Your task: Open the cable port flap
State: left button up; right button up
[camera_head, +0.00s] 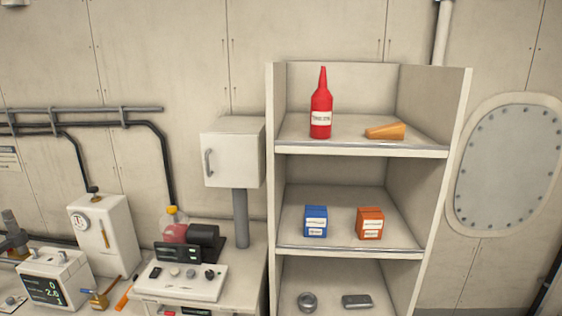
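No part in view is clearly marked as the cable port flap. A small white box (233,152) on a grey post (241,218) has a front door with a curved metal handle (208,163) on its left side. This door looks shut. I cannot tell whether it is the flap. Neither of my grippers shows in the head view.
Instruments, including a control panel (183,279), crowd the lower left. A bolted oval plate (508,168) is at right.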

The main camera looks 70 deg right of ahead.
aim_at(229, 160)
jog(key=z, duration=1.9)
jog(key=i+j+z, duration=0.2)
jog(key=i+l, duration=0.05)
jog(key=l, duration=0.05)
